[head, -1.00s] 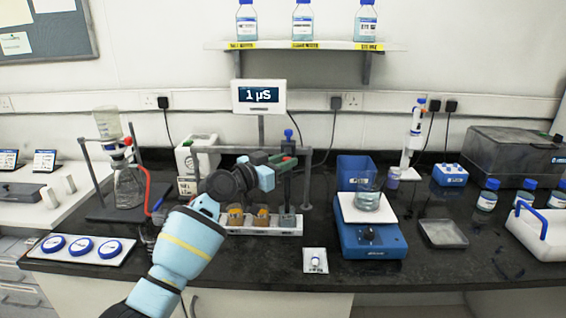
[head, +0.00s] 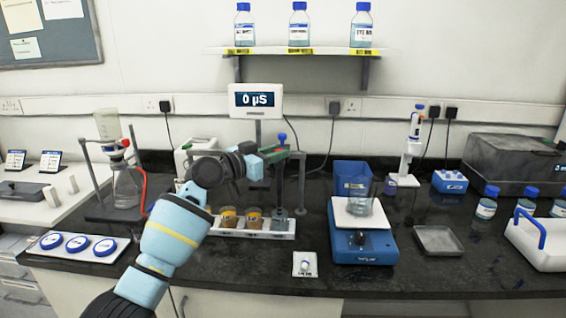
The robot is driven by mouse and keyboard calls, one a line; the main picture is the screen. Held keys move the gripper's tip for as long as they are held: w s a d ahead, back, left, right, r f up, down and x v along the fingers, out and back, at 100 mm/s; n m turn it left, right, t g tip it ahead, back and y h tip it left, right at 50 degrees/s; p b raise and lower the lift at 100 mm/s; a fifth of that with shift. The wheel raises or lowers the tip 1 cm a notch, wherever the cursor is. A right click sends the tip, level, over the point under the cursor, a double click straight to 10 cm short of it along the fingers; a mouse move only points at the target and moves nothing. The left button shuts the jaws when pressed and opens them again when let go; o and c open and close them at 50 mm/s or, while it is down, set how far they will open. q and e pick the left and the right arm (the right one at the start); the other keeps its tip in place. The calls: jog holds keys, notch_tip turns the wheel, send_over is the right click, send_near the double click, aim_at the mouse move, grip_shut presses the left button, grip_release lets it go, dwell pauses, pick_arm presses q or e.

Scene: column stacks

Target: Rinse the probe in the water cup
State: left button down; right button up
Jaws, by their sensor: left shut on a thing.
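My left gripper (head: 274,155) is shut on the probe, seen side-on above the right end of the white rack (head: 237,233). The probe shows a blue top (head: 282,138) above the fingers, and its thin shaft hangs upright below them. A clear cup (head: 280,221), which looks like the water cup, stands in the rack under the probe. Whether the probe's tip is inside the cup or just above it is too small to tell. Two amber cups, one (head: 228,217) at the left and one (head: 253,219) in the middle, stand beside it. My right gripper is out of view.
The meter (head: 256,101) behind reads 0 µS. A grey stand post (head: 302,185) is close right of the probe. A blue balance (head: 364,246) carries a glass beaker (head: 360,205). A white pad with a small vial (head: 306,265) lies in front.

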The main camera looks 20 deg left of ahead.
pick_arm(q)
notch_tip(320, 180, up, 3)
jog(key=shift+a+r+p, duration=0.1)
jog(key=shift+r+p, duration=0.05)
jog(key=shift+p, duration=0.15)
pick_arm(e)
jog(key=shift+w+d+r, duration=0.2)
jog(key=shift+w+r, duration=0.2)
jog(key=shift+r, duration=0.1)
pick_arm(q)
jog(key=shift+r, duration=0.1)
jog(key=c, duration=1.5)
grip_release()
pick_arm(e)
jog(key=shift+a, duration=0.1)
pick_arm(q)
jog(key=shift+s+f, duration=0.1)
jog(key=shift+f, duration=0.15)
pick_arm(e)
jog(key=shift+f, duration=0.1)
